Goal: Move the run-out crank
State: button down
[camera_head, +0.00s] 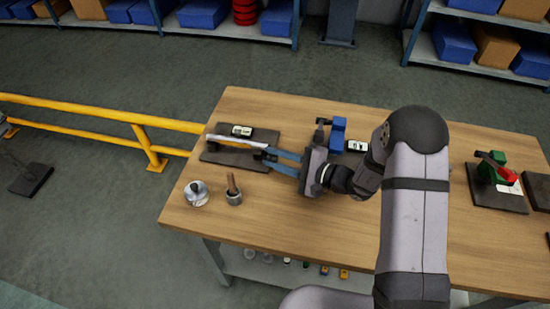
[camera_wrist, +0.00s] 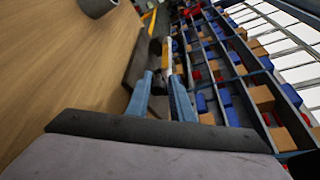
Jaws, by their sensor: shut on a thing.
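My gripper (camera_head: 268,156) reaches left over the table to a dark base plate (camera_head: 213,157). Its blue fingers are shut on a dark part at the near end of a pale bar (camera_head: 228,140), which I take to be the run-out crank. The bar lies above the plate and points left. In the wrist view my gripper's fingers (camera_wrist: 161,92) stand either side of a dark part, with the pale bar (camera_wrist: 167,53) beyond the tips. The grip point is small and partly hidden by the fingers.
A labelled dial or tag (camera_head: 242,131) sits behind the bar. A silver round pot (camera_head: 196,193) and a cup with a brown handle (camera_head: 234,196) stand in front. A blue device (camera_head: 338,130) is behind my wrist.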

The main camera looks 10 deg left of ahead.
jog(key=shift+s+d+f+m, duration=0.1)
jog(key=shift+f+m, duration=0.05)
jog(key=shift+m, duration=0.25)
jog(key=shift+g, duration=0.3)
jog(key=c, duration=1.6)
grip_release()
jog(key=shift+f, duration=0.1)
jog(key=shift+c, duration=0.2)
jog(key=shift+r, duration=0.2)
jog(key=shift+d+r, duration=0.1)
jog(key=shift+d, duration=0.5)
jog(key=shift+b+v, duration=1.05)
jog(key=shift+v, duration=1.95)
jog(key=shift+s+a, duration=0.1)
